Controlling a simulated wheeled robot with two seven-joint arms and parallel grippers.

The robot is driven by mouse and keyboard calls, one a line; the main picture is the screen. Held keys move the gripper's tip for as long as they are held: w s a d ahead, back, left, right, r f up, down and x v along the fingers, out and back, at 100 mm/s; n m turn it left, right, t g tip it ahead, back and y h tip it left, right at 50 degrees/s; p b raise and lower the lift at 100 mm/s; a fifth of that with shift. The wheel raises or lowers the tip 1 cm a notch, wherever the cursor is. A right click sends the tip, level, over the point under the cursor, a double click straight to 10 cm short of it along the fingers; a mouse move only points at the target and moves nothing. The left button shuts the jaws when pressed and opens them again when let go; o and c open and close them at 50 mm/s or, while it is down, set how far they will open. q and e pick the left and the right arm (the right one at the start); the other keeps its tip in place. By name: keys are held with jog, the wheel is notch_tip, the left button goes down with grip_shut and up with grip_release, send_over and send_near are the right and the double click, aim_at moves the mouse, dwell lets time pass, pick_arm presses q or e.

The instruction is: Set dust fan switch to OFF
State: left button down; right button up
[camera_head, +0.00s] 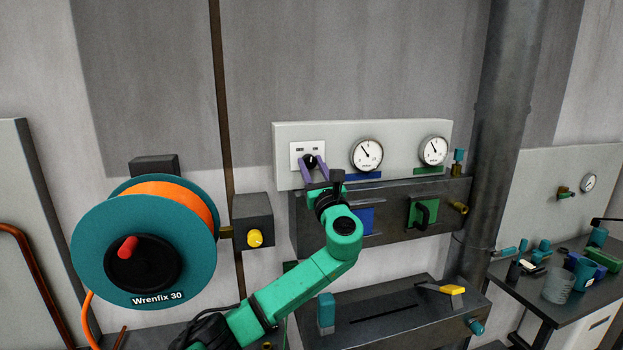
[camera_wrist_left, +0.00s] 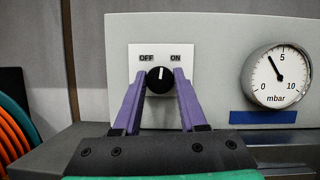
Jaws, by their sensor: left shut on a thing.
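The dust fan switch is a round black knob (camera_head: 309,161) on a white plate (camera_head: 297,149) at the left of a grey panel. In the left wrist view the knob (camera_wrist_left: 160,80) sits below the labels OFF on the left and ON on the right. Its white mark points nearly straight up, between the two labels. My left gripper (camera_head: 312,164) has its purple fingers on either side of the knob, shut on it. The left wrist view shows the fingertips (camera_wrist_left: 160,85) at the knob's sides. My right gripper is in neither view.
Two gauges (camera_head: 366,154) (camera_head: 433,151) are right of the switch. A hose reel (camera_head: 143,243) and yellow knob (camera_head: 255,238) are left. A thick pipe (camera_head: 502,130) stands at right.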

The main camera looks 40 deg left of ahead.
pick_arm(q)
jog(key=n+g+b, duration=0.1)
jog(key=n, duration=0.2)
jog(key=n+g+y+b, duration=0.1)
jog(key=n+g+b, duration=0.1)
jog(key=n, duration=0.1)
jog(key=shift+d+f+n, duration=0.1)
jog(key=shift+f+n, duration=0.05)
jog(key=shift+n, duration=0.25)
jog(key=shift+w+r+n+g+b, duration=0.1)
jog(key=shift+n+g+b, duration=0.25)
jog(key=shift+n+g, duration=0.65)
jog(key=shift+r+n+g+b, duration=0.1)
jog(key=shift+n+g+b, duration=0.25)
jog(key=shift+n, duration=1.15)
jog(key=shift+c, duration=2.3)
grip_release()
